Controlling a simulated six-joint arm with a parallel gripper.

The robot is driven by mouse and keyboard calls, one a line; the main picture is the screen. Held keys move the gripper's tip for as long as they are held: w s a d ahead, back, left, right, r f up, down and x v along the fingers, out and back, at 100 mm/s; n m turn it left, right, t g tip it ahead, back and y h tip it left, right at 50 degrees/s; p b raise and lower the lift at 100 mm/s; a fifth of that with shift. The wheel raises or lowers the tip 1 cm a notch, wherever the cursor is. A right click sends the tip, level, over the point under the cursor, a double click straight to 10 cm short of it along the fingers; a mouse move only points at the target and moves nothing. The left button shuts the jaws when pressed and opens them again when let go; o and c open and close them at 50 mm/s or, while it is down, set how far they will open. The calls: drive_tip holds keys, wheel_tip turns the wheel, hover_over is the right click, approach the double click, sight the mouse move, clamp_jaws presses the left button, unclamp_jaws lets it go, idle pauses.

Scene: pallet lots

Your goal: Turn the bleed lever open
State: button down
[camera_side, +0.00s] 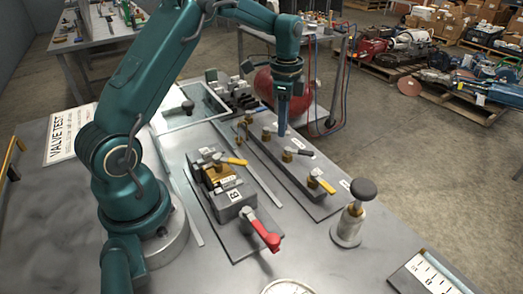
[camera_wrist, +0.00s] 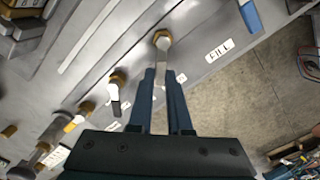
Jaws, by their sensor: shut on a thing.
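In the wrist view, my gripper (camera_wrist: 163,72) is shut on a pale grey lever (camera_wrist: 160,95) that runs down between its two blue fingers from a brass valve (camera_wrist: 162,40). That valve sits on a long manifold rail. A label (camera_wrist: 180,78) beside the fingers is partly hidden, so I cannot read the lever's name. In the side view, my gripper (camera_side: 283,133) points down at the rail (camera_side: 262,160) beside a brass valve (camera_side: 267,132); the held lever is mostly hidden there.
Neighbouring valves carry a dark lever (camera_wrist: 114,98) and a yellow lever (camera_side: 323,185). A FILL label (camera_wrist: 218,50) lies near a blue lever (camera_wrist: 250,17). A separate block holds a red lever (camera_side: 262,232). A dark-topped knob (camera_side: 362,189) stands right of the rail.

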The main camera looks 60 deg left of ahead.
drive_tip(key=n, duration=0.2)
drive_tip(key=w+a+n, duration=0.1)
drive_tip(key=n, duration=0.1)
drive_tip(key=shift+a+n, duration=0.2)
drive_tip(key=shift+n, duration=0.1)
drive_tip(key=shift+w+a+n, duration=0.1)
drive_tip(key=shift+a+n, duration=0.3)
drive_tip(key=shift+n, duration=0.75)
drive_tip(key=shift+a+n, duration=0.35)
drive_tip(key=shift+n, duration=0.8)
drive_tip(key=c, duration=0.8)
unclamp_jaws()
drive_tip(key=shift+c, duration=0.2)
wheel_tip(320, 180, up, 5)
drive_tip(key=shift+r, duration=0.1)
